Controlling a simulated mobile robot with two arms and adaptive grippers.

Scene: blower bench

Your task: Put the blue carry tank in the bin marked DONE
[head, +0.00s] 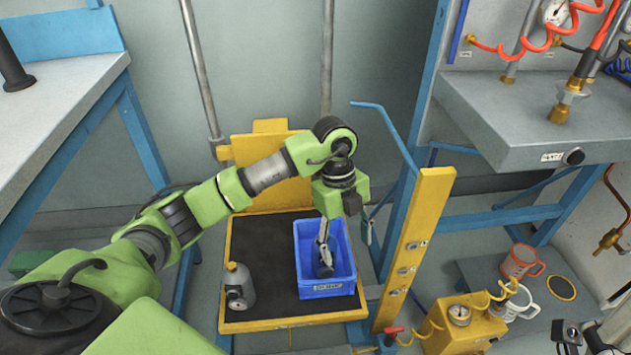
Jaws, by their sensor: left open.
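My left gripper (324,245) points down into a blue bin (331,291), with its fingers inside the walls. The bin stands on a dark mat on a yellow-edged platform; its front label is too small to read surely. A dark blue-grey shape shows at the fingertips inside the bin; I cannot tell whether it is the carry tank or part of the fingers. No clearly blue tank shows.
A yellow post (416,245) with a blue rail stands right of the bin. A yellow gauge unit (461,325), an orange mug (518,262) and a white mug (521,303) are at lower right. A grey bench (540,120) overhangs there. The mat's left part (262,240) is clear.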

